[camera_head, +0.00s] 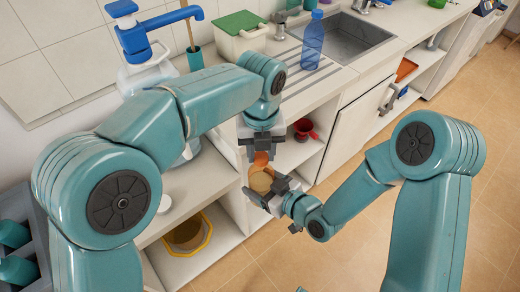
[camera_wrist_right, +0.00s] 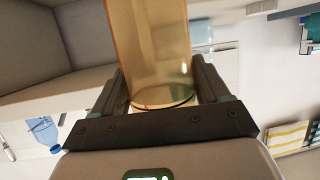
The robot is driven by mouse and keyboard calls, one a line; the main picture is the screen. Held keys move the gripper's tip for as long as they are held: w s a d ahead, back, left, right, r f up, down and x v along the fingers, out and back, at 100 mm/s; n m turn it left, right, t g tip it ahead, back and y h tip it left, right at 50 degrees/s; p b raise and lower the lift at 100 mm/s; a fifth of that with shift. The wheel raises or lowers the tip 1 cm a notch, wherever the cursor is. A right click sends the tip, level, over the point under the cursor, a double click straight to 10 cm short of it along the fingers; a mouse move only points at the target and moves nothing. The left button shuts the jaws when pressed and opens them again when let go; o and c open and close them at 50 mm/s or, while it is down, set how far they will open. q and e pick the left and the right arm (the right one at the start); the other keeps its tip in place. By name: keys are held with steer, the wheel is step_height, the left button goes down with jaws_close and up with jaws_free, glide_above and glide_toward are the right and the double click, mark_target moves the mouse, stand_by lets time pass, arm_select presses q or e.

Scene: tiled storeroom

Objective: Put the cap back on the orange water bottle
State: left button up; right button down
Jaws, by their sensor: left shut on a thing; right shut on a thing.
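The orange water bottle (camera_head: 262,180) is a translucent amber cylinder in front of the counter's open shelves. My right gripper (camera_head: 268,191) is shut on it. In the right wrist view the bottle (camera_wrist_right: 150,50) stands between the two fingers (camera_wrist_right: 163,98). My left gripper (camera_head: 260,148) points down just above the bottle and is shut on a small orange piece, the cap (camera_head: 261,159). The cap is close over the bottle's upper end. I cannot tell whether they touch. The bottle's mouth is hidden.
A blue bottle (camera_head: 313,42) stands on the counter beside the sink (camera_head: 350,38). A white box with a green lid (camera_head: 240,38) is behind. A red cup (camera_head: 304,130) and a yellow-rimmed container (camera_head: 188,236) are on the shelves. The tiled floor at right is clear.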

arm_select(q)
steer(key=m, duration=0.3)
steer(key=shift+m, duration=0.4)
steer(key=o, duration=1)
steer(key=shift+r, duration=0.1)
steer(key=shift+r, duration=2.2)
steer(key=shift+c, duration=0.3)
